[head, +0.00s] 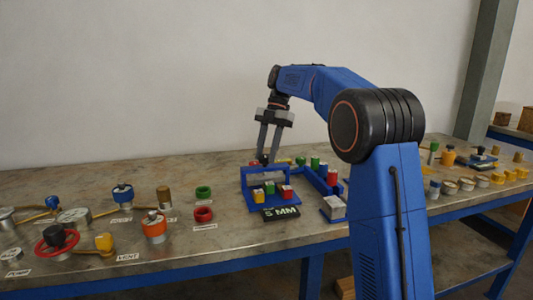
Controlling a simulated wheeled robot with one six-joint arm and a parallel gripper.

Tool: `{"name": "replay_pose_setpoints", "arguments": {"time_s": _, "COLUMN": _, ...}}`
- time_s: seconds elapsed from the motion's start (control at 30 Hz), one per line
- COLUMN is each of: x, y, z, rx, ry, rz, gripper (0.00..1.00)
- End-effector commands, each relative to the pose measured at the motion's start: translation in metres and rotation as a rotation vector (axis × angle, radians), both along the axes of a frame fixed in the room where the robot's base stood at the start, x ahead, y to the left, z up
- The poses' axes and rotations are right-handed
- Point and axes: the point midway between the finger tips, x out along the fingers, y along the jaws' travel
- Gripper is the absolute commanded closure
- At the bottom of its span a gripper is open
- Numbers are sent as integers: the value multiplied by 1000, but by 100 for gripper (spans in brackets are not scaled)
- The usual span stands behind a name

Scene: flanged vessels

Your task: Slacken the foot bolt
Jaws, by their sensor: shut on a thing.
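My gripper (266,157) is above and at the back of a blue tool rack (244,181), fingers pointing down. It is shut on a small dark thing at its tips, too small to identify. The rack has an upright blue frame and holds several small blocks or handles with yellow, green and red tops. A black plate reading "5 MM" (281,212) is at its front. I cannot pick out the foot bolt in this view.
Left on the bench (230,243) are flanged vessels, including an orange-topped one (154,228), a red handwheel (57,240) and a "VENT" label (127,257). A blue holder (319,178) stands right of the rack. My arm hides part of the bench's right side.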

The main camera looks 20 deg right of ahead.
Motion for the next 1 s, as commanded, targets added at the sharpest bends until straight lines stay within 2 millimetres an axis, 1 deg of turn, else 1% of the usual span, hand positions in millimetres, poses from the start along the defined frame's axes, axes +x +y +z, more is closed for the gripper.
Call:
{"name": "replay_pose_setpoints", "arguments": {"time_s": 0.3, "x": 1, "y": 0, "z": -1, "rx": -2, "ry": -1, "rz": 103, "gripper": 88}}
{"name": "replay_pose_setpoints", "arguments": {"time_s": 0.8, "x": 1, "y": 0, "z": -1, "rx": -1, "ry": -1, "rz": 120, "gripper": 88}}
{"name": "replay_pose_setpoints", "arguments": {"time_s": 0.83, "x": 1, "y": 0, "z": -1, "rx": -1, "ry": -1, "rz": 120, "gripper": 61}}
{"name": "replay_pose_setpoints", "arguments": {"time_s": 0.87, "x": 1, "y": 0, "z": 0, "rx": -1, "ry": 0, "rz": 119, "gripper": 54}}
{"name": "replay_pose_setpoints", "arguments": {"time_s": 0.9, "x": 1, "y": 0, "z": 0, "rx": -1, "ry": 0, "rz": 119, "gripper": 48}}
{"name": "replay_pose_setpoints", "arguments": {"time_s": 1.0, "x": 1, "y": 0, "z": 0, "rx": -1, "ry": -1, "rz": 120, "gripper": 48}}
